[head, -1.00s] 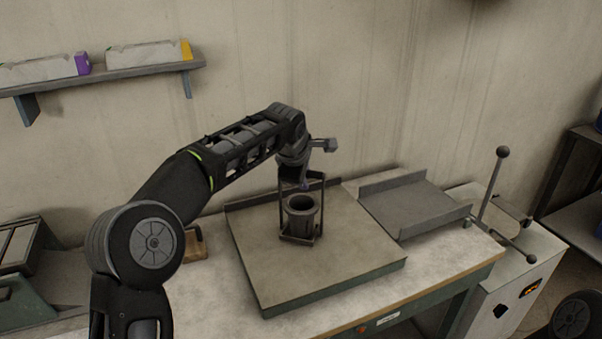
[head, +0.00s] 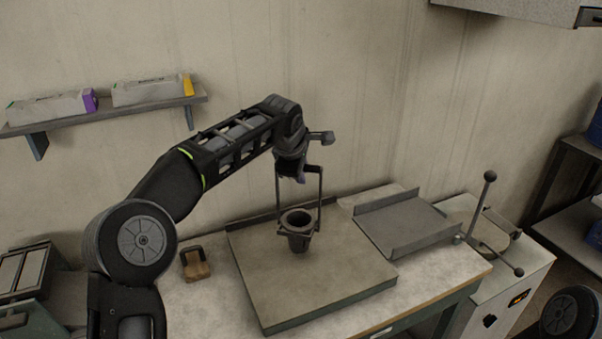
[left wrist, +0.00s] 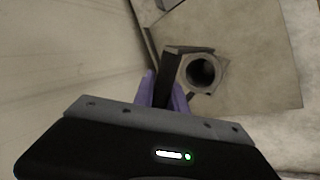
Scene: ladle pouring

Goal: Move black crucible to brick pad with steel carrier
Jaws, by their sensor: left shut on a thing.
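The black crucible (head: 298,244) is upright inside the steel carrier (head: 320,200), whose ring sits just under its rim. It hangs over the wide flat slab (head: 350,265), apparently slightly raised; the gap is hard to judge. My left gripper (head: 297,174) is shut on the carrier's top bar, above the crucible. In the left wrist view, the purple fingertips (left wrist: 163,88) hold the dark bar, with the crucible's round mouth (left wrist: 202,70) beyond, to the right. I cannot tell which surface is the brick pad. My right gripper is out of view.
A grey tray with raised sides (head: 410,226) lies right of the slab. A stand with ball-ended levers (head: 483,205) is farther right. A shelf (head: 110,110) is on the back wall.

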